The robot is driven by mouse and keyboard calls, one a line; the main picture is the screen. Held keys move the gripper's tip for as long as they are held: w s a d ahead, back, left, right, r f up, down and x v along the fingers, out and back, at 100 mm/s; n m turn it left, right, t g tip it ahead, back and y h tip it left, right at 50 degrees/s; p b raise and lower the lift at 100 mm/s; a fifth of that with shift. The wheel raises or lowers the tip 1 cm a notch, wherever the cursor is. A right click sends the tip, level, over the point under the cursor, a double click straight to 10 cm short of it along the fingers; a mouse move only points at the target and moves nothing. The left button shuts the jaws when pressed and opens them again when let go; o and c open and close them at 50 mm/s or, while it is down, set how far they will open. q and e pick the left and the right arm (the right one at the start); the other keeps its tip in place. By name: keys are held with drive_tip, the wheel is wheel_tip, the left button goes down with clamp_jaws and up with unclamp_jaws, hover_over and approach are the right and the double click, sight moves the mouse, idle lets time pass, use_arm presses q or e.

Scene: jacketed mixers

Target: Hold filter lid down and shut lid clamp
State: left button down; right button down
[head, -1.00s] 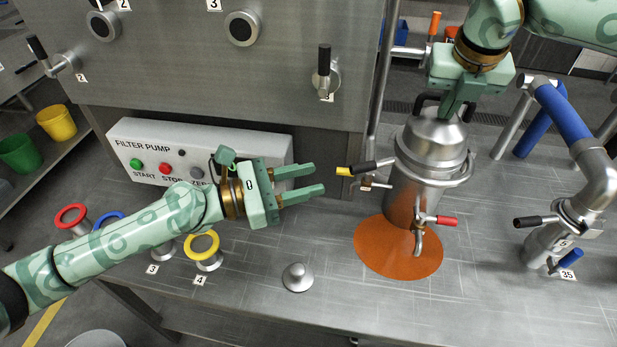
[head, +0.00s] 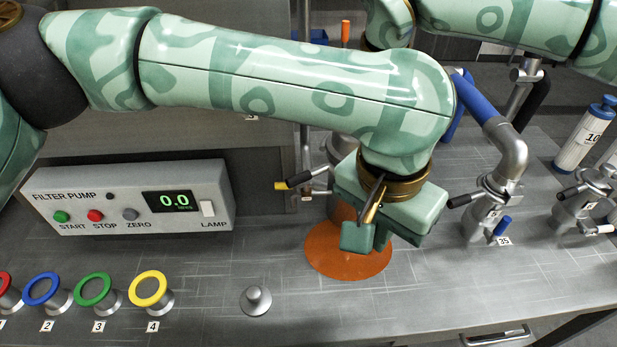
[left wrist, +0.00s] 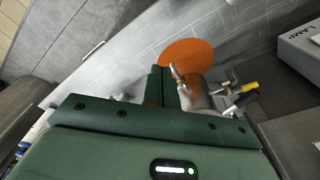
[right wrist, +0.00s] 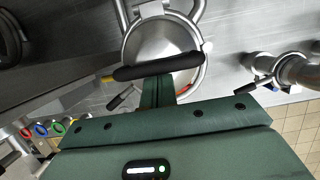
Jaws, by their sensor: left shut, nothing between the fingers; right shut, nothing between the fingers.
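The steel filter vessel (head: 336,150) is mostly hidden behind my left arm in the head view. Its round lid (right wrist: 150,45) with a black bar handle (right wrist: 158,67) shows from above in the right wrist view. My right gripper (right wrist: 158,85) is shut and empty at that handle; contact cannot be told. A black lever with a yellow tip (head: 281,186) sticks out to the left of the vessel; the tip also shows in the left wrist view (left wrist: 250,87). My left gripper (head: 368,238) is shut and empty, pointing down in front of the vessel. It shows too in the left wrist view (left wrist: 163,85).
An orange mat (head: 335,262) lies under the vessel. The filter pump box (head: 130,200) stands left, reading 0.0. Colored rings (head: 148,288) and a small steel knob (head: 256,300) are in front. Pipe fittings with a blue sleeve (head: 480,100) stand right.

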sight(308, 175)
use_arm(q)
drive_tip(key=w+a+r+m+t+y, duration=0.3)
drive_tip(key=w+r+t+y, duration=0.1)
drive_tip(key=w+t, duration=0.2)
drive_tip(key=w+a+r+x, duration=0.1)
drive_tip(key=x, duration=1.1)
drive_tip(key=shift+w+a+r, duration=0.15)
drive_tip(key=shift+w+a, duration=0.3)
drive_tip(key=shift+w, duration=0.15)
